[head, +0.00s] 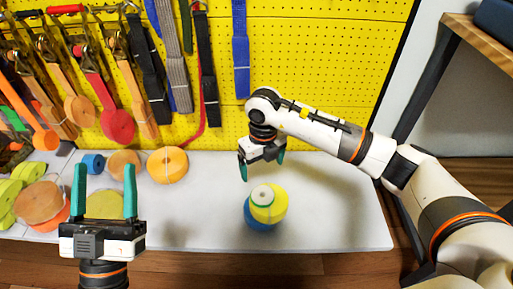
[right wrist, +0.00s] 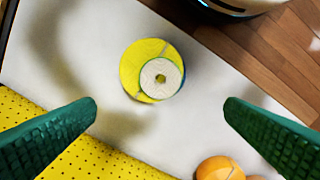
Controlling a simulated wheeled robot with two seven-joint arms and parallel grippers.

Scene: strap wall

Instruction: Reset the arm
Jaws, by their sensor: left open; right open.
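My right arm comes in from the right in the head view. Its gripper (head: 248,169) is open and empty above the table, just behind and above a small stack. In the right wrist view its two green fingers (right wrist: 160,108) stand wide apart. The stack shows a white roll (right wrist: 161,78) on top of a yellow roll (right wrist: 146,53), with a blue roll (head: 257,222) under them in the head view. My left gripper (head: 104,180) is open at the lower left in the head view, fingers pointing up, with a yellow-green roll behind, between its fingers.
A white table (head: 330,205) stands before a yellow pegboard (head: 310,60) hung with straps. Several orange, blue and green rolls, including an orange one (head: 168,165), lie on the table's left. The table's right part is clear. A wooden-topped bench (head: 480,40) stands at right.

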